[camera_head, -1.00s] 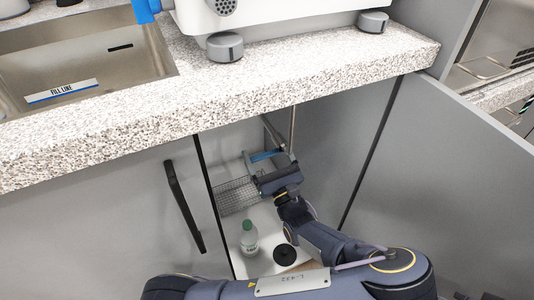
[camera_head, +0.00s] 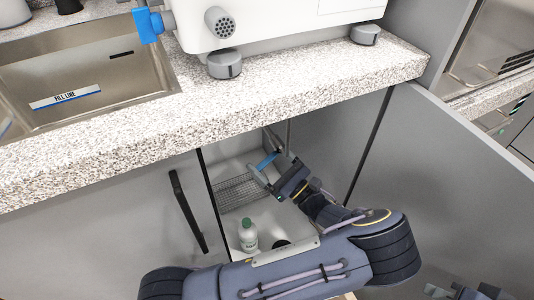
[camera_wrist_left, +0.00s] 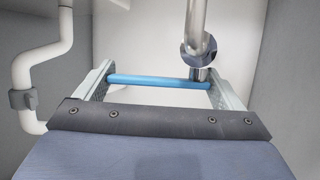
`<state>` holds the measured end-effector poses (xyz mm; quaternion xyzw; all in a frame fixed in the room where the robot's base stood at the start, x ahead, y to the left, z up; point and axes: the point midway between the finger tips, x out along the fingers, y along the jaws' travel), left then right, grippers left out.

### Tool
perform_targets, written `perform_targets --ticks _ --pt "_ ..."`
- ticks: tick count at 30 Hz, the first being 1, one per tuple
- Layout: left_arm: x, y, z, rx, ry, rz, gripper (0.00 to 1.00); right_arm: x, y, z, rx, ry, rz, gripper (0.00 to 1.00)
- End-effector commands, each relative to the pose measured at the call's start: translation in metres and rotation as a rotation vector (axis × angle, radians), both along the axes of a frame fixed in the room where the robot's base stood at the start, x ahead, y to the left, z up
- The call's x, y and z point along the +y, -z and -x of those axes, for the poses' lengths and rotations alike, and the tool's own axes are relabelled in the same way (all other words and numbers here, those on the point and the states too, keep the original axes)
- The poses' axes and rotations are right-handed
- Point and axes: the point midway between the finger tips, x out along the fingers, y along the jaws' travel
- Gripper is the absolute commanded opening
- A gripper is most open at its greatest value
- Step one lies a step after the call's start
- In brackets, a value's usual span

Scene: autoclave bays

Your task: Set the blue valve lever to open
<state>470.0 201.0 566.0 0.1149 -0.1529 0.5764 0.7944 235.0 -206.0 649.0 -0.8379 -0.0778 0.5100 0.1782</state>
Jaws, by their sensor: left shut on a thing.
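The blue valve lever (camera_head: 267,161) is inside the open cabinet under the counter, at a metal pipe near the back. My left gripper (camera_head: 270,174) reaches into the cabinet from the front right, its fingers at the lever. In the left wrist view the blue lever (camera_wrist_left: 155,81) runs crosswise between the two fingers, its right end beside the metal valve body (camera_wrist_left: 200,73). My left gripper (camera_wrist_left: 160,85) is shut on the lever.
A wire basket (camera_head: 237,191) and a green-capped bottle (camera_head: 248,237) are in the cabinet, left of my arm. The open door (camera_head: 440,165) stands to the right and the counter edge (camera_head: 200,142) is above. A white drain pipe (camera_wrist_left: 25,75) shows in the left wrist view.

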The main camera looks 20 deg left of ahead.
Motion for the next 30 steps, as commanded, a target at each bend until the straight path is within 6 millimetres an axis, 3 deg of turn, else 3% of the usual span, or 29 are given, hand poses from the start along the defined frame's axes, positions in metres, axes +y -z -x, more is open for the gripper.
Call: perform_targets --ticks 1,12,29,30 --pt "0.0001 -0.0071 -0.001 -0.023 -0.037 -0.002 0.48 0.0 -0.0039 0.0 0.0 0.0 0.0 0.21" --pt "-0.0029 -0.0078 -0.0004 -0.02 -0.212 -0.01 0.47 0.0 -0.0082 0.0 0.0 0.0 0.0 0.21" --pt "-0.004 -0.009 0.0 -0.015 -0.246 -0.014 0.47 0.0 -0.0089 0.0 0.0 0.0 0.0 0.21" --pt "-0.0039 -0.009 0.0001 -0.016 -0.246 -0.014 0.92 0.0 -0.0089 0.0 0.0 0.0 0.0 0.21"
